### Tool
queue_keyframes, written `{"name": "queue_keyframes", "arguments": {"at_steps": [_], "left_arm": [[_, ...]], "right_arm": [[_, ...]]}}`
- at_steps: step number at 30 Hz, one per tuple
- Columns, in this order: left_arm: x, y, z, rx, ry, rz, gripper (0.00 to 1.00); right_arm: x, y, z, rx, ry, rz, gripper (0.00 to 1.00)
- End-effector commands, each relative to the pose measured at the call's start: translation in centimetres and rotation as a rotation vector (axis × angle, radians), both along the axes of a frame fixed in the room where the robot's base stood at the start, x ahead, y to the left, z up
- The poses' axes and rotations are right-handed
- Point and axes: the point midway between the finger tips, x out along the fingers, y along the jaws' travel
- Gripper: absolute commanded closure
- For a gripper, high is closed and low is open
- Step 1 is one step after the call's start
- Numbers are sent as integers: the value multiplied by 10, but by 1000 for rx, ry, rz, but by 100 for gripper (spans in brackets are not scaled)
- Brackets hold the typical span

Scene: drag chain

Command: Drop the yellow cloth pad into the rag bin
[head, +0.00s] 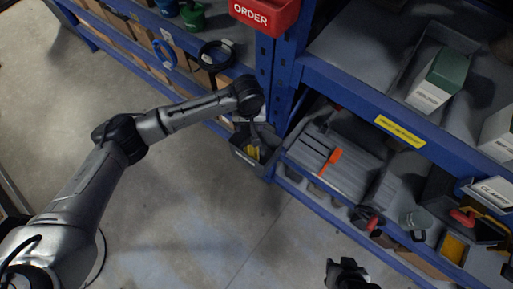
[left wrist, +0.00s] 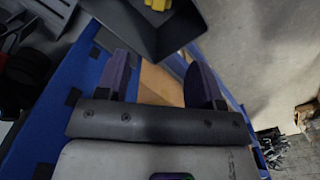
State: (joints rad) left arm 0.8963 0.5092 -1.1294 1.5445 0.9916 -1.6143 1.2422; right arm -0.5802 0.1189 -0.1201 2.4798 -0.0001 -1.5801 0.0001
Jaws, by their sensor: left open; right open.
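The rag bin (head: 268,151) is a dark grey open box with a label, against the blue shelf post in the head view. The yellow cloth pad (head: 252,150) lies inside it, partly hidden by my left gripper. In the left wrist view the bin (left wrist: 140,42) is at the top, with the yellow pad (left wrist: 158,5) in it, cut by the frame edge. My left gripper (left wrist: 160,68) is open and empty, with its two fingers apart. In the head view my left gripper (head: 254,130) is just above the bin. My right gripper (head: 348,272) is at the bottom edge, away from the bin.
Blue shelving (head: 345,90) stands on both sides of the post. A red ORDER box (head: 265,14) hangs above the bin. A grey case with an orange handle (head: 331,158) lies on the lower right shelf. The concrete floor (head: 190,220) is clear.

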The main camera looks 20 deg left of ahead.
Motion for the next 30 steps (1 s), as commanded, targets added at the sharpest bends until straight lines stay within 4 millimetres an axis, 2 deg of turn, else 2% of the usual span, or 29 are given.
{"name": "queue_keyframes", "arguments": {"at_steps": [4,7,21,30], "left_arm": [[0,0,4,-1,0,0,39],[0,0,15,-1,0,-1,39],[0,0,104,0,-2,-1,39],[0,0,134,0,0,0,39]], "right_arm": [[0,1,2,3,-1,-2,57],[0,1,5,4,0,-3,57],[0,0,26,0,-1,0,57],[0,-2,31,-7,-1,4,57]]}}
